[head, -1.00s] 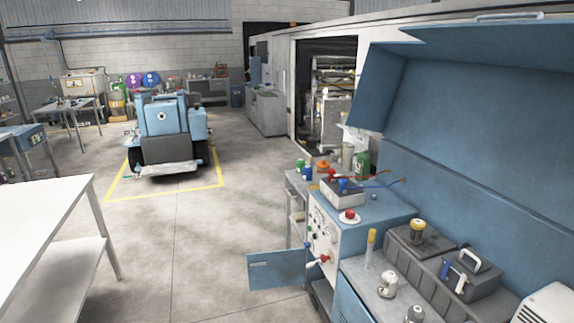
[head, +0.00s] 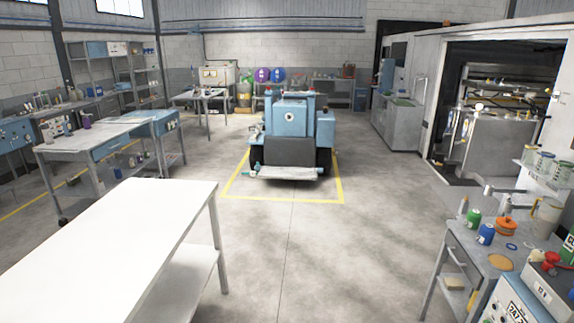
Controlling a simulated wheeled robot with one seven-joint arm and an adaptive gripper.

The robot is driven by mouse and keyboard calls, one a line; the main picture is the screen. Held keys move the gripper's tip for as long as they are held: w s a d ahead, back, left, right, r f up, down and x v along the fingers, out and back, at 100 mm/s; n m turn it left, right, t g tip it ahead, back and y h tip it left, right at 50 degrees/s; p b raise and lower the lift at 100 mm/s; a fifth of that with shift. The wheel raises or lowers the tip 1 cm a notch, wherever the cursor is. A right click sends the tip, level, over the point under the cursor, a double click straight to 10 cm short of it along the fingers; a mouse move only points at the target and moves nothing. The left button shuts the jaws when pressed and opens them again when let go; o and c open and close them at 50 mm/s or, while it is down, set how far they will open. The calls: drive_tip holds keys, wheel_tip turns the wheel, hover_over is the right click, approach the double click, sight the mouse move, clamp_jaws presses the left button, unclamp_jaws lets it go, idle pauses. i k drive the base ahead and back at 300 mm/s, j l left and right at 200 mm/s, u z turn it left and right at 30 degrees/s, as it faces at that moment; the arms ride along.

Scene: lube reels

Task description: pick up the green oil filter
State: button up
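A small green cylinder (head: 474,218) stands on the grey workbench (head: 470,268) at the right of the head view. It may be the green oil filter, but it is too small to be sure. A blue cylinder (head: 486,234) stands just to its right and nearer. A larger green container (head: 568,246) is cut off by the right edge. My gripper is not in view.
An orange round object (head: 506,229) and a beige jug (head: 546,217) share the workbench. A white table (head: 120,250) fills the near left. A blue machine (head: 289,130) stands inside yellow floor lines. The floor (head: 330,250) between table and workbench is clear.

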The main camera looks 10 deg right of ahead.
sight(472, 219)
drive_tip(key=i+j, duration=0.15)
drive_tip(key=i, duration=0.6)
drive_tip(key=i+j, duration=0.15)
drive_tip(key=i, duration=0.6)
drive_tip(key=i+j, duration=0.15)
drive_tip(key=i, duration=0.6)
drive_tip(key=i+l+z, duration=0.2)
drive_tip(key=z, duration=0.25)
drive_tip(key=i+z, duration=0.7)
drive_tip(key=z, duration=0.25)
drive_tip(key=i+j+z, duration=0.15)
drive_tip(key=i+z, duration=0.15)
drive_tip(key=z, duration=0.15)
drive_tip(key=i+j+z, duration=0.25)
drive_tip(key=z, duration=0.2)
drive_tip(key=i+j+z, duration=0.1)
drive_tip(key=i+z, duration=0.2)
drive_tip(key=i+j+z, duration=0.2)
drive_tip(key=z, duration=0.15)
drive_tip(key=i, duration=0.1)
